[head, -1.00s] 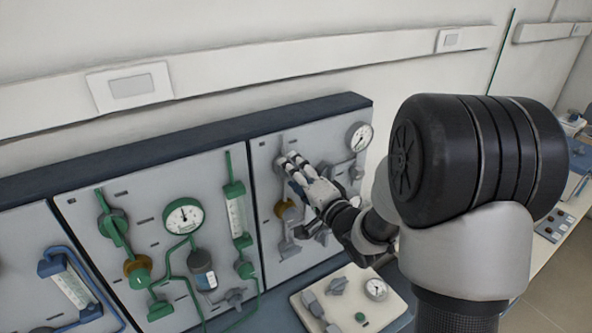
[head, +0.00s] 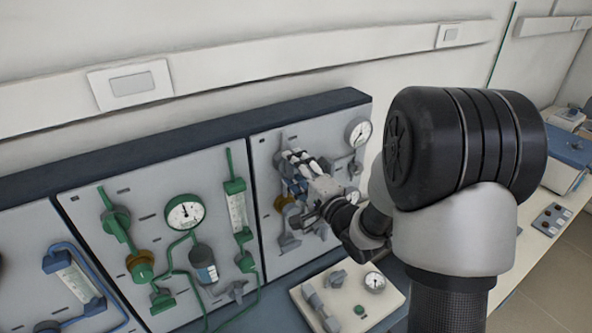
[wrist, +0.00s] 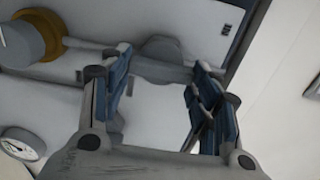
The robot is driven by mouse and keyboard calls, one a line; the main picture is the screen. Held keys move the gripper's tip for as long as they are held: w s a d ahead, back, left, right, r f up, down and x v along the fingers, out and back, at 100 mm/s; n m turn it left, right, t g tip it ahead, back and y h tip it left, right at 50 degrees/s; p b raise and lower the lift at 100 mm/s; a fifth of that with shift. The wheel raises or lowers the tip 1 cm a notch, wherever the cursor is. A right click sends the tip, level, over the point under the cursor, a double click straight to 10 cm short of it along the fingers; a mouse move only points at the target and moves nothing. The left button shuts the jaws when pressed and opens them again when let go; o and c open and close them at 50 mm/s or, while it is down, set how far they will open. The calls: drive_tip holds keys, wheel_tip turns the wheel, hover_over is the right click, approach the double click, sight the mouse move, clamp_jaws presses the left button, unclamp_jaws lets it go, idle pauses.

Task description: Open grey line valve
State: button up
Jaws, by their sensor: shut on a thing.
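The grey line panel (head: 325,132) is the rightmost visible panel on the wall. Its grey line valve (wrist: 165,50) is a rounded grey handle in the wrist view, between my two fingers.
A gauge (head: 358,132) sits on the grey panel's upper right. The green line panel (head: 150,206) with its gauge and valves is to the left, then a blue line (head: 75,285). A pale box with fittings (head: 347,303) lies on the bench below.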

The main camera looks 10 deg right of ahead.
drive_tip(key=shift+r, duration=0.1)
drive_tip(key=o, duration=1)
drive_tip(key=shift+o, duration=0.2)
drive_tip(key=v, duration=0.7)
drive_tip(key=shift+s, duration=0.2)
drive_tip(key=shift+w+d, duration=0.1)
